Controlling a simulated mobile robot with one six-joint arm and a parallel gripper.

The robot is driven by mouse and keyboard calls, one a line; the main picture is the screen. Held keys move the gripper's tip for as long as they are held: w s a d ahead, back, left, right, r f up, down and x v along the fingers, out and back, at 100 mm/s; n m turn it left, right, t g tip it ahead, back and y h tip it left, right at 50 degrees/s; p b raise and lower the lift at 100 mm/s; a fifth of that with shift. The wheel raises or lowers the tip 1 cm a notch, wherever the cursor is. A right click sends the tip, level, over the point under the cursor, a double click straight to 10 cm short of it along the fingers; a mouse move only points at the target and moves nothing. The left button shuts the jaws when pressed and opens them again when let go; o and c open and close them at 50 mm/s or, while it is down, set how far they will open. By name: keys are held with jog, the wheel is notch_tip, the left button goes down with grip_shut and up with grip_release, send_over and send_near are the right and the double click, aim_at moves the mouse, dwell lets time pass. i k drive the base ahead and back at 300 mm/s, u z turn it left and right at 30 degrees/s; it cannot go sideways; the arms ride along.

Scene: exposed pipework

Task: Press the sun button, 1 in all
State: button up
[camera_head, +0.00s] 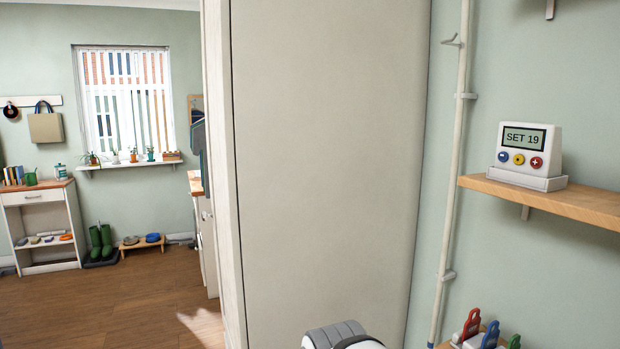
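A white control box (528,150) stands on a wooden shelf at the right. Its dark-framed display (524,137) reads "SET 19". Below the display are a blue button (503,156), a yellow button (519,159) and a red button (537,162). The red one bears a light plus-like mark. The marks on the blue and yellow ones are too small to read, so I cannot tell which is the sun button. My gripper is not in view; a white and grey rounded part of my arm shows at the bottom edge, well below and left of the box.
The wooden shelf (570,200) juts from the green wall. A vertical pipe (456,150) with brackets runs left of it. A tall beige panel (325,160) fills the middle. Red, blue and green-handled items (490,335) sit low right. Open wooden floor (110,310) lies at left.

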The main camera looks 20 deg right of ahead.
aim_at(518, 159)
jog(key=z, duration=1.6)
